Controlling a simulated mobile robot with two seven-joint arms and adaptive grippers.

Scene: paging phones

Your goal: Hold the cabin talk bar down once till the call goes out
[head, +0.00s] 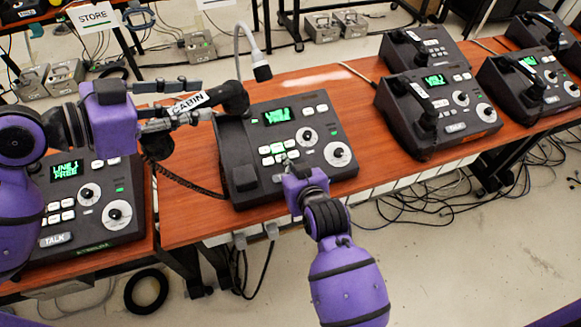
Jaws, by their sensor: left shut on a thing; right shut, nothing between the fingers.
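The middle paging phone (246,150) is a dark desk console with a lit green display, pale and green-lit keys and two round dials. Its empty cradle is at its left. My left gripper (172,117) is shut on a black handset (234,97) marked CABIN, held raised above the console's left side. A coiled cord runs down from it. My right gripper (287,163) is shut and empty, low over the console's front, its tips near the lower keys.
Another console (95,215) with a TALK bar (56,240) stands at the left, its display reading LINE 1 FREE. More consoles (440,112) with handsets stand at the right.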

